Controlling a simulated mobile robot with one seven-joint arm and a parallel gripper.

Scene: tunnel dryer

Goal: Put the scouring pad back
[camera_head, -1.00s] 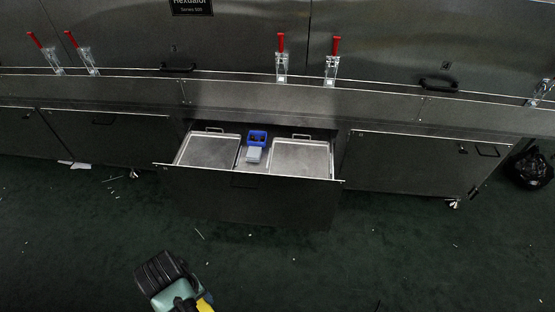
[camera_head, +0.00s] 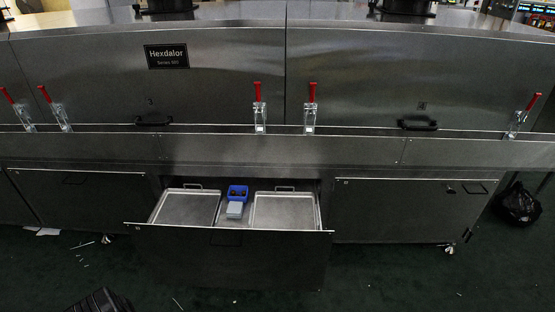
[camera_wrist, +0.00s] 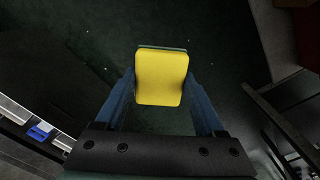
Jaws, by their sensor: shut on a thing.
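The scouring pad (camera_wrist: 161,90) is a yellow block with a thin greenish layer along its far edge. It shows in the wrist view, held above the dark green floor. My gripper (camera_wrist: 161,76) is shut on the pad, with one blue finger on each side of it. In the head view the gripper and pad are out of frame. An open drawer (camera_head: 230,245) in the steel machine holds two flat metal trays. Between the trays are a blue holder (camera_head: 238,193) and a pale grey block (camera_head: 234,210). The blue holder also shows small in the wrist view (camera_wrist: 41,131).
The left tray (camera_head: 187,208) and right tray (camera_head: 285,211) fill most of the drawer. Closed cabinet doors flank it. Red-handled clamps (camera_head: 258,105) line the ledge above. A black bag (camera_head: 517,204) lies on the floor at right. The floor before the drawer has small scraps.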

